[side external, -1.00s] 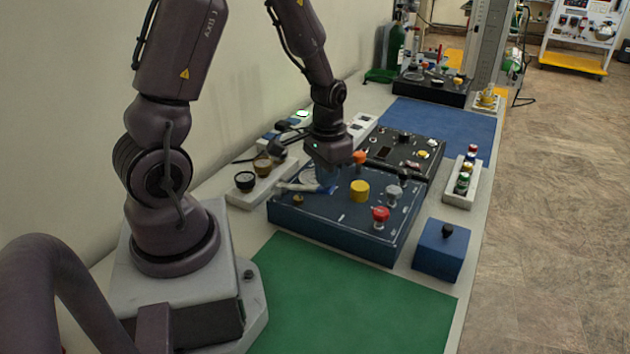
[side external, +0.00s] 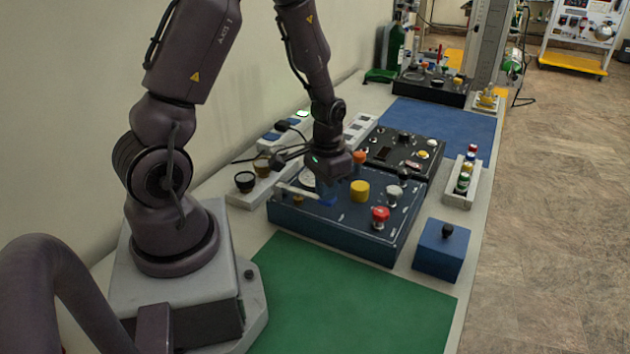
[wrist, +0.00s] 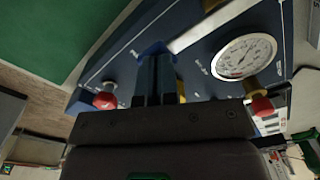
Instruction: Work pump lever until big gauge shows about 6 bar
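The pump lever, a pale flat bar (side external: 297,191), lies over the left part of the dark blue panel box (side external: 335,228). It also shows in the wrist view (wrist: 205,27). My gripper (side external: 327,198) points down at the bar's free end. In the wrist view its fingers (wrist: 155,62) are close together, with a blue piece at their tips in line with the bar; they appear shut on the lever's end. The big white gauge (wrist: 243,57) faces up beside the lever. Its needle is too small to read. In the side view the gauge (side external: 308,177) is partly hidden.
A yellow knob (side external: 360,190) and a red knob (side external: 380,216) stand on the panel near my gripper. A dark panel (side external: 400,150) lies behind. A blue box (side external: 440,250) stands at the right. The green mat (side external: 350,300) in front is clear.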

